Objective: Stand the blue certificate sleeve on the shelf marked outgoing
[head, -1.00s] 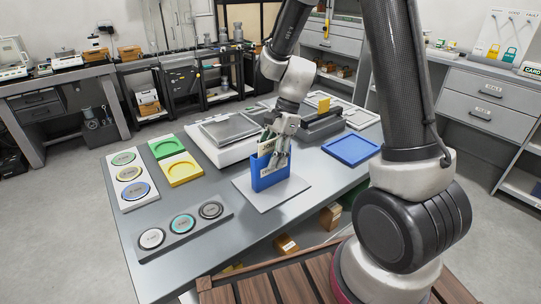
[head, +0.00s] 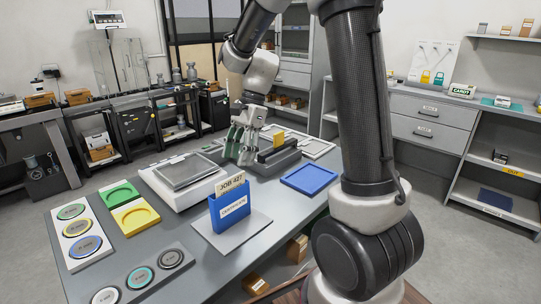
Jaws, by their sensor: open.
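The blue certificate sleeve (head: 228,214) stands upright on a grey plate (head: 257,222) at the front edge of the table. A card reading JOB 427 (head: 230,184) sticks out of its top, and a white label is on its front. My gripper (head: 241,153) is open and empty, above and beyond the sleeve in the picture, apart from it. I cannot read either label for certain.
A dark blue box-like thing (head: 495,199) lies on the lower shelf. The table also holds a blue tray (head: 310,179), a scale (head: 187,172), green and yellow holders, and round weights in trays. Grey floor lies open between table and shelf unit.

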